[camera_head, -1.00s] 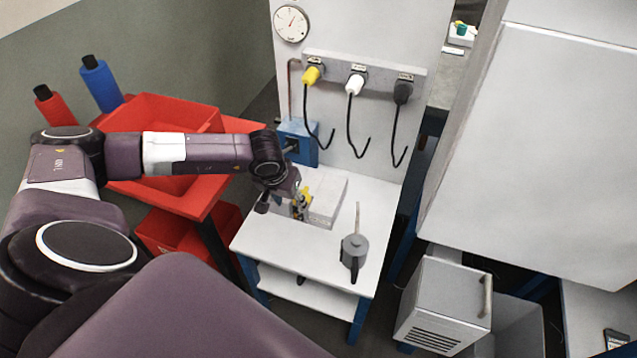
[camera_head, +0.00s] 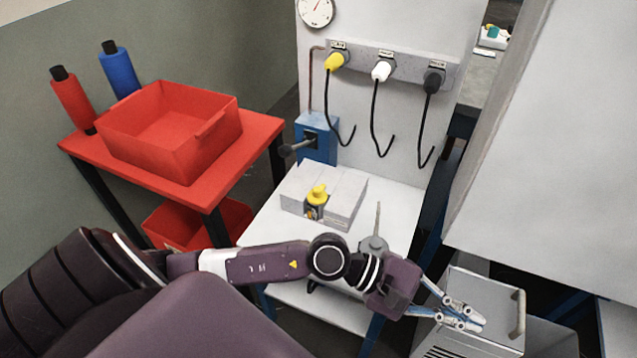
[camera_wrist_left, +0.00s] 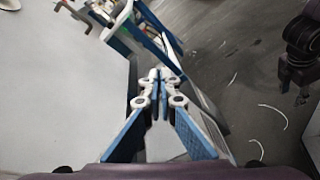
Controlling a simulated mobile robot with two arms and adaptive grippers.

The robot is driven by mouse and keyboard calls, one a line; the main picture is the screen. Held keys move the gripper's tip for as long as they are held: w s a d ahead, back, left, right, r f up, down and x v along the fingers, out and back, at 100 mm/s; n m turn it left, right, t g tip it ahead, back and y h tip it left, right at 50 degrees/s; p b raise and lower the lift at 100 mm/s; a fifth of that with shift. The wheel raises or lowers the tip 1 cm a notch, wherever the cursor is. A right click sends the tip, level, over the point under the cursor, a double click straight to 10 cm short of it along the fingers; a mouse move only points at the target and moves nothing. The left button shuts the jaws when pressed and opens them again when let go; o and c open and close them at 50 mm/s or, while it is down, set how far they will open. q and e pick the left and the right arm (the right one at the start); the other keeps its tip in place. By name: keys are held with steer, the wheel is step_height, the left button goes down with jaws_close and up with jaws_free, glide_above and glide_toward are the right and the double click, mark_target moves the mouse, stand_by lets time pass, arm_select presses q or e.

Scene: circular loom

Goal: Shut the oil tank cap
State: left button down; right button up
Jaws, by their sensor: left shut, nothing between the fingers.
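A pale grey box (camera_head: 345,205), which may be the oil tank, stands on the white table. A small yellow-topped part (camera_head: 316,198) is at its front; I cannot tell how its cap sits. My left gripper (camera_head: 478,322) is shut and empty, to the right of the white table and in front of the grey cabinet. Its closed fingers also show in the left wrist view (camera_wrist_left: 160,76). It is well apart from the yellow-topped part.
A grey oil can (camera_head: 373,244) is partly hidden behind my left arm. A blue unit with a lever (camera_head: 317,135) stands behind the box. A red bin (camera_head: 165,140) is on the red table at left. Hooked cables hang from the panel (camera_head: 400,70).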

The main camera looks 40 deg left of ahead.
arm_select(q)
steer(key=w+a+r+n+t+b, duration=0.25)
steer(key=n+t, duration=0.25)
steer(key=n, duration=0.3)
steer(key=w+a+r+n+t+b, duration=0.1)
steer(key=a+r+n+t+b, duration=0.15)
steer(key=r+n+t, duration=0.4)
arm_select(e)
steer(key=w+r+t+b, duration=0.2)
steer(key=w+r+b, duration=0.5)
steer(key=r+b, duration=0.45)
arm_select(q)
steer(key=n+t+y+p, duration=0.1)
steer(key=n+y+p, duration=0.2)
steer(key=n+y, duration=2.1)
glide_toward(319, 190)
steer(key=w+n+h, duration=0.3)
steer(key=n+h, duration=0.2)
steer(key=w+a, duration=0.2)
steer(key=shift+a+r, duration=0.15)
steer(key=shift+a, duration=0.25)
arm_select(e)
steer(key=f, duration=0.2)
steer(key=a+f, duration=0.1)
steer(key=shift+w+f+g, duration=0.3)
steer(key=shift+w+g, duration=0.1)
steer(key=shift+r, duration=0.1)
